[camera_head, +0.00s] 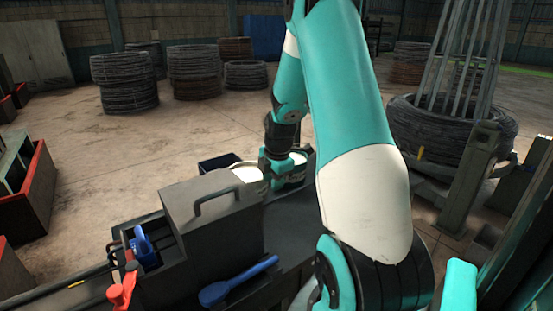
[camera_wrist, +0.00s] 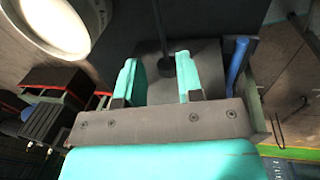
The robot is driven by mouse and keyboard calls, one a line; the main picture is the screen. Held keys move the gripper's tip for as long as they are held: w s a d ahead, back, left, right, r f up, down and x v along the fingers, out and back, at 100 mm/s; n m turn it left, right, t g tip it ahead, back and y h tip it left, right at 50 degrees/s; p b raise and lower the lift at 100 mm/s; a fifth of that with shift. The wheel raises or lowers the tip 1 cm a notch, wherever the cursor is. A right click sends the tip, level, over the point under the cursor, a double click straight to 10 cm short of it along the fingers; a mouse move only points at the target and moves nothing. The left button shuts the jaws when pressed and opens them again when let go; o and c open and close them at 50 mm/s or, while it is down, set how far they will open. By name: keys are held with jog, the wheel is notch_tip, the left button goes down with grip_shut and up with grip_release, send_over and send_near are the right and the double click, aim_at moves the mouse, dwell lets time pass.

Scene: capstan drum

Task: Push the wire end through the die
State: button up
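My gripper (camera_head: 277,170) is over the bench beside two round containers with pale contents, beyond the grey box. In the wrist view its two teal fingers (camera_wrist: 157,78) stand apart. A dark rod with a rounded end (camera_wrist: 165,62) shows between and beyond the fingertips; I cannot tell what it is, and no grip on it shows. A thin dark line with a yellow mark (camera_head: 76,284) runs to the bench at the lower left; it may be the wire. I cannot make out the die or a free wire end. The grey box (camera_head: 215,225) with a handle hides part of the bench.
A blue scoop-like tool (camera_head: 238,281) and a red lever (camera_head: 122,287) are at the bench's near side. A pale container (camera_head: 246,173) stands by my gripper. A large wire coil (camera_head: 450,135) sits at the right. Open floor (camera_head: 120,150) lies beyond the bench.

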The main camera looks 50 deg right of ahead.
notch_tip(320, 180, up, 10)
jog(key=s+b, duration=0.1)
jog(key=s, duration=0.1)
jog(key=shift+a+b, duration=0.3)
jog(key=shift+b, duration=0.05)
jog(key=shift+m+t+y, duration=0.3)
jog(key=shift+m+y, duration=0.3)
jog(key=shift+m, duration=0.2)
jog(key=a, duration=0.4)
jog(key=w+a+b, duration=0.1)
jog(key=a, duration=0.3)
jog(key=w+a, duration=0.1)
jog(key=a, duration=0.4)
jog(key=shift+r, duration=0.2)
jog(key=s+a+m+y+b, duration=0.1)
jog(key=s+a+m+b, duration=0.15)
jog(key=a, duration=0.95)
jog(key=s+a+m+g+y, duration=0.2)
jog(key=s+a+m, duration=0.1)
jog(key=s+a, duration=1.1)
jog(key=shift+s+a+f+g+y+b, duration=0.2)
jog(key=shift+a+f+g+y+b, duration=0.1)
jog(key=shift+a+f, duration=0.25)
jog(key=shift+a, duration=0.15)
